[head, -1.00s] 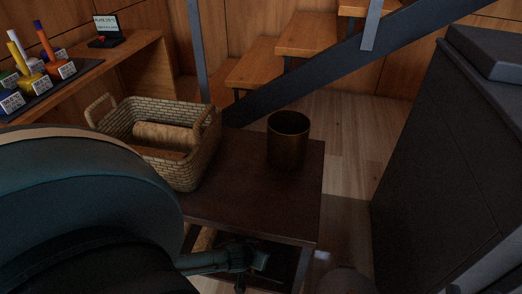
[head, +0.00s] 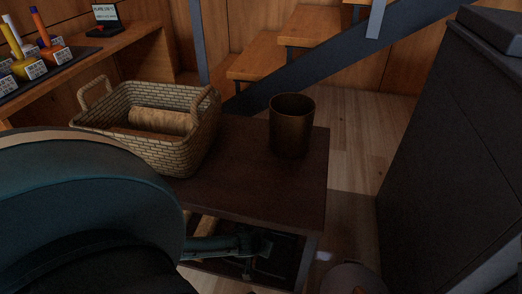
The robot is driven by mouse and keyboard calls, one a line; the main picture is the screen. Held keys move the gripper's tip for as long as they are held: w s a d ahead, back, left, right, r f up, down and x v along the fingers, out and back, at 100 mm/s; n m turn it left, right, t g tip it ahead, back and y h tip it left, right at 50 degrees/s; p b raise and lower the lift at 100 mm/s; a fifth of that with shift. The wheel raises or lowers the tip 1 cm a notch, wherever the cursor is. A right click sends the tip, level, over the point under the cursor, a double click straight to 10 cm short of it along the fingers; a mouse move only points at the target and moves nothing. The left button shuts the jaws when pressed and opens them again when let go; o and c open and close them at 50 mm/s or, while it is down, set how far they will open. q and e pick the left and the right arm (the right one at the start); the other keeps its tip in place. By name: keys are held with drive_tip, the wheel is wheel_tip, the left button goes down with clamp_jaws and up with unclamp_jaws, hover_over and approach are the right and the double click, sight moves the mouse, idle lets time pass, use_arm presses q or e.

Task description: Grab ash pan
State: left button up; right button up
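No thing in the head view is clearly an ash pan. A dark, flat, tray-like shape (head: 284,255) lies in shadow under the top of the small brown table (head: 250,195); I cannot tell whether it is the pan. My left gripper (head: 258,246) is below the tabletop's front edge, at or in front of this shape. Its fingers are too dark to tell open from shut, and contact cannot be told.
A bronze cylindrical pot (head: 291,130) and a wicker basket (head: 150,125) with a rolled tan item (head: 161,121) stand on the table. A tall dark cabinet (head: 445,150) is at the right. Bare floor (head: 355,150) lies between table and cabinet.

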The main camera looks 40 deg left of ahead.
use_arm(q)
drive_tip(key=shift+c, duration=0.4)
clamp_jaws()
drive_tip(key=shift+r, duration=0.15)
